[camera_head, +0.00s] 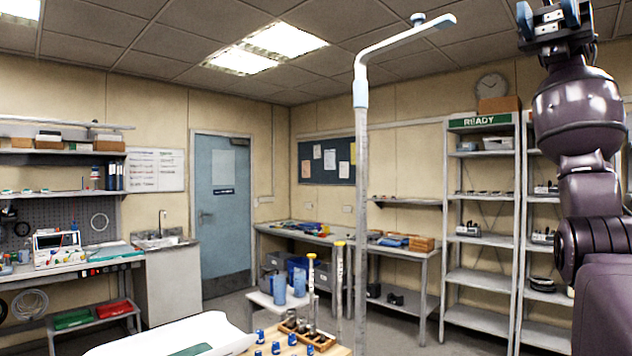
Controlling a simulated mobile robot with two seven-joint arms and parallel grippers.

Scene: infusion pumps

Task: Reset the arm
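My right arm stands raised along the right edge of the camera_head view. Its gripper (548,16) is at the top, near the ceiling line, pointing up. Its two blue-tipped fingers are apart, with nothing visible between them; the very tips may be cut by the frame edge. My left arm and gripper are not in view.
A grey pole (361,220) with a bent top arm stands upright left of my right arm. Below are a white device (180,338), a wooden rack (312,336) and blue cups (279,290). Shelving (482,280) marked READY stands behind my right arm. Open air lies between pole and arm.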

